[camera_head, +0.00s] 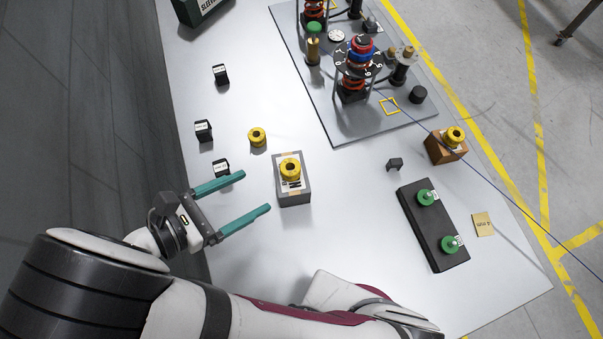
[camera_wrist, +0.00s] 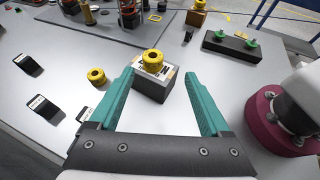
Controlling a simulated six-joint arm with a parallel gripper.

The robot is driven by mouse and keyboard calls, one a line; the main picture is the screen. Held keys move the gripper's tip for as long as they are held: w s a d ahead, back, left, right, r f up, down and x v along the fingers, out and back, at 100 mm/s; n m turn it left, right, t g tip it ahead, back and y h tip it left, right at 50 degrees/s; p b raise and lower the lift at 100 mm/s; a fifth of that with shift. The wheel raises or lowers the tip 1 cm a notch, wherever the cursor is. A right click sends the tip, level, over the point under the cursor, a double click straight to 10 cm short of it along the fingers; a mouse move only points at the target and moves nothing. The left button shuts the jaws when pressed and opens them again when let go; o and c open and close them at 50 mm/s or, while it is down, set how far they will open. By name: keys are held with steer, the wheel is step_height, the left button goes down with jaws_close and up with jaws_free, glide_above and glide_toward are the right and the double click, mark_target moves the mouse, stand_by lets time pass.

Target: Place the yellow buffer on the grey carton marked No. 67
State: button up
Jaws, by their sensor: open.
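A grey carton (camera_head: 295,193) stands on the white table, and a yellow buffer (camera_head: 290,168) rests on its top. In the wrist view the same carton (camera_wrist: 152,90) and the buffer on it (camera_wrist: 153,61) appear ahead, between the fingers. A second yellow buffer (camera_head: 257,137) lies on the table near it, and a third (camera_head: 455,136) sits on a brown carton (camera_head: 444,150) at the right. The number on the grey carton is too small to read. My gripper (camera_head: 257,192) is open and empty, left of the grey carton and apart from it.
Small black blocks with white labels (camera_head: 220,74) stand along the table's left side. A black holder (camera_head: 434,230) with two green knobs lies at the right. A grey plate (camera_head: 335,115) with springs and posts fills the back. The table between is clear.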

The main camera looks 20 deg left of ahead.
steer(key=w+d+r+m+g+h, duration=0.35)
steer(key=w+d+m+g, duration=0.3)
steer(key=d+m, duration=0.3)
steer(key=s+d+r+m+g+y, duration=0.2)
steer(key=d+m+y, duration=0.3)
steer(key=m, duration=0.8)
steer(key=s+d+r+m+g+y, duration=0.3)
steer(key=d+m+y, duration=0.3)
steer(key=d+m, duration=0.4)
steer(key=m, duration=0.3)
steer(key=shift+d, duration=0.2)
steer(key=shift+m+g, duration=0.25)
stand_by(0.3)
